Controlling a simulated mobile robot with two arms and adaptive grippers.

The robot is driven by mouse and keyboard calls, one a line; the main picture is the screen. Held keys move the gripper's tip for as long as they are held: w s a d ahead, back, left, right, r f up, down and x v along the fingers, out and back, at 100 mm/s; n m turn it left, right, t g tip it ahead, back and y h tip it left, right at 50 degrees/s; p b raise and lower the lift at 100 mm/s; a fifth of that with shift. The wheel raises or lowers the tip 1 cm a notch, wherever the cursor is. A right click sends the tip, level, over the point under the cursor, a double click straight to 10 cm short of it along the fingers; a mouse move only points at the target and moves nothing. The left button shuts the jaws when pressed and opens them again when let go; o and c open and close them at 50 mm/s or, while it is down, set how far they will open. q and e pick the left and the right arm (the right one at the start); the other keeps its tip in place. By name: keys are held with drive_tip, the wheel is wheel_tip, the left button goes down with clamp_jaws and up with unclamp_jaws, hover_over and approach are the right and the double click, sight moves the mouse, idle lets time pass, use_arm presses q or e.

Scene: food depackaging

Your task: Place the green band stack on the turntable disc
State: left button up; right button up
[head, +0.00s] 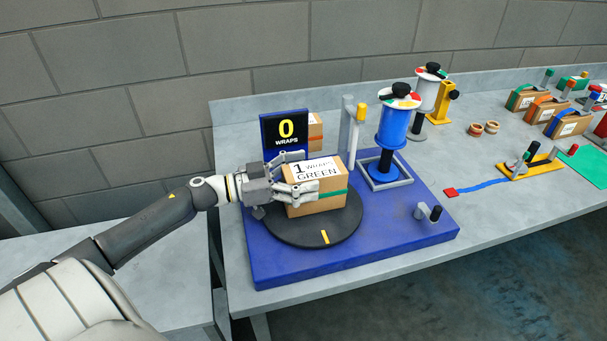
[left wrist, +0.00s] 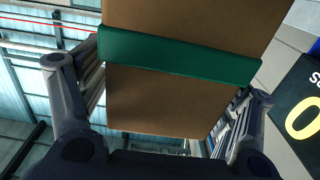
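The green band stack is a brown carton (head: 318,205) with a green band and a label reading "1 WRAPS GREEN". It is upright over the black turntable disc (head: 310,236); its bottom looks at or very near the surface. My left gripper (head: 297,174) reaches in from the left with one finger on each side of the carton. In the left wrist view the carton (left wrist: 160,100) fills the space between the fingers, which look shut against its sides. The carton hides part of the disc. My right gripper is not in view.
The disc sits on a blue base (head: 400,240). A "0 WRAPS" display (head: 286,133) and another carton (head: 315,127) stand behind. A post (head: 346,130) and blue film spool (head: 393,125) stand to the right. Several banded cartons (head: 525,100) are at far right.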

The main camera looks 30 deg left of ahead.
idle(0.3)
use_arm(q)
drive_tip(key=shift+s+a+f, duration=0.1)
drive_tip(key=shift+s+a, duration=0.3)
drive_tip(key=shift+s, duration=0.05)
drive_tip(key=b+v, duration=0.2)
drive_tip(key=v, duration=0.8)
drive_tip(key=shift+s+a, duration=0.25)
drive_tip(key=shift+a, duration=0.05)
idle(0.9)
